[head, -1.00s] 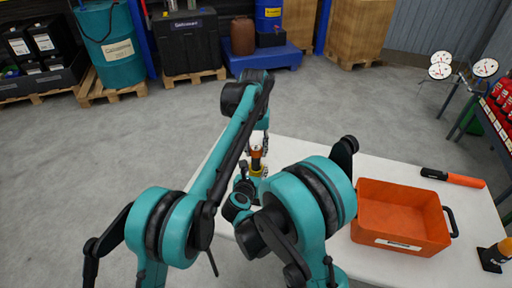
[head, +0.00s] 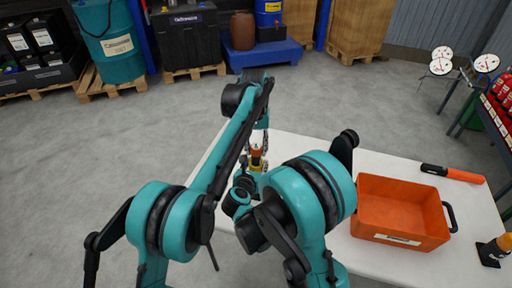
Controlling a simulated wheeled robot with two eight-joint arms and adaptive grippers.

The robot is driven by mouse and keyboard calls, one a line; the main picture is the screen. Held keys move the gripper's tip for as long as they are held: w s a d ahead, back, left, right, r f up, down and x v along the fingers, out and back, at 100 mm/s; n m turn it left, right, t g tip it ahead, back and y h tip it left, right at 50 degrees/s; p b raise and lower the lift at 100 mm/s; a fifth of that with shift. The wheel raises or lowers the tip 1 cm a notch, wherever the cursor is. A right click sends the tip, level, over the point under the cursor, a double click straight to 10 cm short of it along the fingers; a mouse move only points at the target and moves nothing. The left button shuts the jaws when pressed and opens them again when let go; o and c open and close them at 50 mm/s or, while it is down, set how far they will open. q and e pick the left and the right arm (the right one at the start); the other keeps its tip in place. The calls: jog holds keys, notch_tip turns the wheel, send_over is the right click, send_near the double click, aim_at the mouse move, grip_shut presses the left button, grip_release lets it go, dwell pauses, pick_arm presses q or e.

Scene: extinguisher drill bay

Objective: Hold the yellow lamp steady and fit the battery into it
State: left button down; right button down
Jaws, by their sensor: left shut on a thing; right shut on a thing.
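A small yellow lamp (head: 256,164) stands upright over the near left part of the white table, partly hidden by my arms. An orange-and-dark piece, which looks like the battery (head: 256,153), is directly above it, in line with it. I cannot tell whether it is inside the lamp or only touching it. My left gripper (head: 258,146) reaches down from above and is shut on the battery. My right gripper (head: 252,172) comes in low from the near side and is shut on the lamp. Its fingers are mostly hidden.
An orange crate (head: 400,239) with a dark handle stands on the white table (head: 322,150) at the right. A black-and-orange torch (head: 453,174) lies behind it, and a dark-and-orange item (head: 494,250) stands at the right edge. The table's back middle is clear.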

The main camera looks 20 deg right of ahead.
pick_arm(q)
jog(key=shift+f, duration=1.75)
jog(key=shift+r, duration=0.3)
dwell(0.4)
jog(key=shift+f, duration=0.25)
dwell(0.4)
jog(key=c, duration=1)
grip_release()
jog(key=shift+o, duration=0.2)
notch_tip(320, 180, up, 12)
jog(key=shift+a+f, duration=0.1)
jog(key=shift+a, duration=0.05)
